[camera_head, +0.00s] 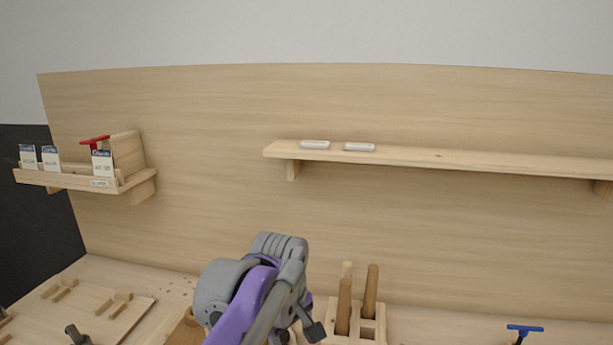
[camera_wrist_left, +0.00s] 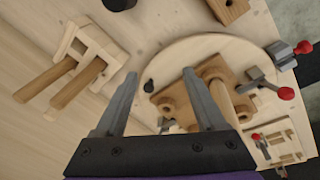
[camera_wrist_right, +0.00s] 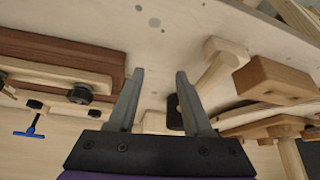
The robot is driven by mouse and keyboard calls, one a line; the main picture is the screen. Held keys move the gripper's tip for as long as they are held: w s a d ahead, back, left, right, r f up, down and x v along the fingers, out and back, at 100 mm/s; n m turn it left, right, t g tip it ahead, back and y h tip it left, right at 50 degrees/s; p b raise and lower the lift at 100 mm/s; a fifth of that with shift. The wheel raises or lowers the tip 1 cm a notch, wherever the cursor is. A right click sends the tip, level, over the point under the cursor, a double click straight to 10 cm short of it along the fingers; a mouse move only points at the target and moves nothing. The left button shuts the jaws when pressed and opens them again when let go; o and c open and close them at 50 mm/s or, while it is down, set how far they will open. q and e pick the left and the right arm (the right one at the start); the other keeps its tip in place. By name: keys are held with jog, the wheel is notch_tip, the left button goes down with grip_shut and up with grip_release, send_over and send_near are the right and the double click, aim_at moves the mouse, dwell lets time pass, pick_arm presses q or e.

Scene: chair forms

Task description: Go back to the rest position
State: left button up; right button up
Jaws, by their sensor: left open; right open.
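My left gripper (camera_wrist_left: 160,73) is open in the left wrist view, with nothing between its fingers. It is above the workbench, with a round wooden board (camera_wrist_left: 215,46) beyond and to the right of the fingers. My right gripper (camera_wrist_right: 160,72) is open in the right wrist view, also with nothing held. A wooden mallet (camera_wrist_right: 217,62) lies just to the right of its fingers. In the head view, a purple and grey arm part of mine stands at the bottom centre; the fingertips are not clear there.
A wooden holder (camera_head: 378,325) with two wooden handles stands right of my arm. A long shelf (camera_head: 440,156) bears two pale pieces. A small rack (camera_head: 70,182) with cards hangs at left. Red-knobbed clamps (camera_wrist_left: 286,93) sit at the round board. A blue-handled tool (camera_head: 525,328) is at lower right.

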pick_arm(q)
jog(key=s+a+f+m+t, duration=0.3)
jog(key=s+a+f+m, duration=0.5)
jog(key=s+a+f, duration=0.7)
jog(key=s+f, duration=0.2)
jog(key=s, duration=0.1)
jog(key=shift+s+f+t+y, duration=0.3)
jog(key=shift+f+t, duration=0.1)
